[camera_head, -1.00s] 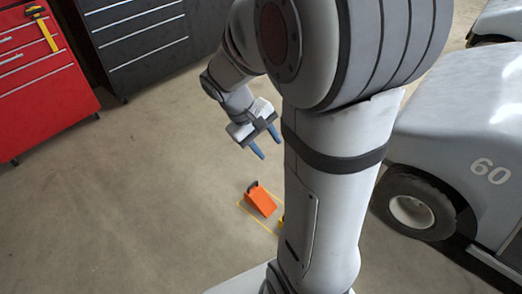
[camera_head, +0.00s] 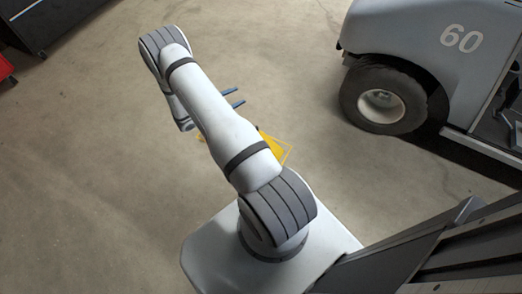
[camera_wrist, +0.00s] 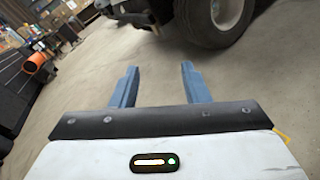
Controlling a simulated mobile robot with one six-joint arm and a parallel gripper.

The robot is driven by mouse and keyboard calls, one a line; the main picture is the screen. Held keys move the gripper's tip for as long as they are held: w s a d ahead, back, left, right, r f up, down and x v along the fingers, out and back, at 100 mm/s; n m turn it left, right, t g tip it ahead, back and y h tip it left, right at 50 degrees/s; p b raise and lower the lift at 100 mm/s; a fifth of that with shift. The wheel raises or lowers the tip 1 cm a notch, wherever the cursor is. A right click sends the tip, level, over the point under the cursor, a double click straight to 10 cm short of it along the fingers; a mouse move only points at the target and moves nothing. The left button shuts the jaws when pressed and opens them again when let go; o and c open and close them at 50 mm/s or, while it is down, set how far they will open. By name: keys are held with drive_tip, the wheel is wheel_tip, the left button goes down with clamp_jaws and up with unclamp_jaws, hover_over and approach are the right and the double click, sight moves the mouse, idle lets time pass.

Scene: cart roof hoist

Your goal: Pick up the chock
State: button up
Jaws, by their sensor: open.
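A yellow piece (camera_head: 271,146), likely a chock, shows on the floor inside a yellow outlined patch in the head view, partly hidden by my arm. The orange wedge seen beside it earlier is not visible now and may be behind my arm. My gripper (camera_head: 240,97) is open, its two blue fingers pointing right, up and left of the yellow piece in the picture. In the wrist view my gripper (camera_wrist: 160,68) has nothing between its fingers. A bit of yellow line (camera_wrist: 283,136) shows at the right, but no chock is visible there.
A grey cart (camera_head: 420,50) marked 60 stands at the upper right, with its dark front tire (camera_head: 350,98) on the floor. A dark cabinet (camera_head: 50,20) is at the upper left. Open concrete floor (camera_head: 90,150) lies to the left.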

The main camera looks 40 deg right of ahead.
drive_tip(key=s+a+f+n+t+b, duration=0.1)
drive_tip(key=s+f+n+t+b, duration=0.2)
drive_tip(key=f, duration=1.2)
drive_tip(key=s+f+n+t+b, duration=0.1)
drive_tip(key=f+n+t+b, duration=0.35)
drive_tip(key=f, duration=0.95)
drive_tip(key=shift+t, duration=0.25)
drive_tip(key=x, duration=0.2)
drive_tip(key=b+x, duration=0.1)
drive_tip(key=x, duration=0.1)
drive_tip(key=b+x, duration=0.1)
drive_tip(key=x, duration=0.2)
drive_tip(key=shift+s+d+f, duration=0.2)
drive_tip(key=shift+s, duration=0.05)
drive_tip(key=shift+c, duration=0.3)
clamp_jaws()
drive_tip(key=shift+r, duration=0.1)
